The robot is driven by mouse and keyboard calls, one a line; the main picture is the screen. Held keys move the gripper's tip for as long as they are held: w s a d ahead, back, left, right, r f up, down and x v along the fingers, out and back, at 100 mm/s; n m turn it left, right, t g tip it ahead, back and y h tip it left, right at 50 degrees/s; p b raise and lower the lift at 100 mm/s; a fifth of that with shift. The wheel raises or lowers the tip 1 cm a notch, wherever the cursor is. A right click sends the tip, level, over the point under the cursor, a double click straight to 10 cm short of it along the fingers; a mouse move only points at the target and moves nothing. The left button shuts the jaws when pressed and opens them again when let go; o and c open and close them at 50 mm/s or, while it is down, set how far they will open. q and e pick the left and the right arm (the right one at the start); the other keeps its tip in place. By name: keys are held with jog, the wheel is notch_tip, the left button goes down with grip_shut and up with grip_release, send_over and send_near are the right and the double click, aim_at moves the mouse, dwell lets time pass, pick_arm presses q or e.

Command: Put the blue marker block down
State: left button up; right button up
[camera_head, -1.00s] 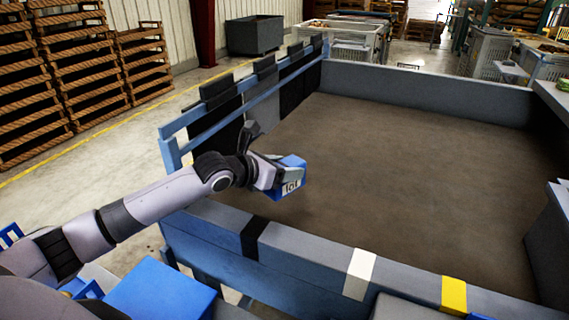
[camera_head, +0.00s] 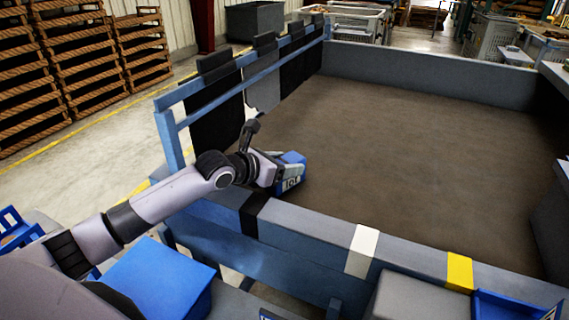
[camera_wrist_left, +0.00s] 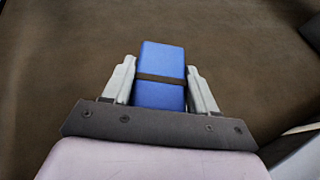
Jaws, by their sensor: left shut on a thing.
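The blue marker block (camera_head: 293,160) is in my left gripper (camera_head: 284,178), above or at the brown bed of the grader near its left front corner. In the left wrist view the blue block (camera_wrist_left: 160,58), with a dark band around it, sits between the two grey fingers of my left gripper (camera_wrist_left: 161,85). The fingers are shut on its sides. I cannot tell whether the block's underside touches the brown surface (camera_head: 400,160). My right gripper is not in view.
The grey-blue front rail (camera_head: 310,224) carries black, white (camera_head: 362,250) and yellow (camera_head: 459,271) bands. Dark flaps (camera_head: 218,105) hang from a blue frame at the left. The brown bed is bare to the right. A blue box (camera_head: 160,283) stands at the lower left.

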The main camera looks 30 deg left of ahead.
aim_at(284, 162)
pick_arm(q)
jog(key=shift+f+b, duration=0.45)
jog(key=o, duration=1.4)
jog(key=shift+o, duration=0.2)
notch_tip(284, 162, up, 20)
jog(key=shift+p, duration=0.3)
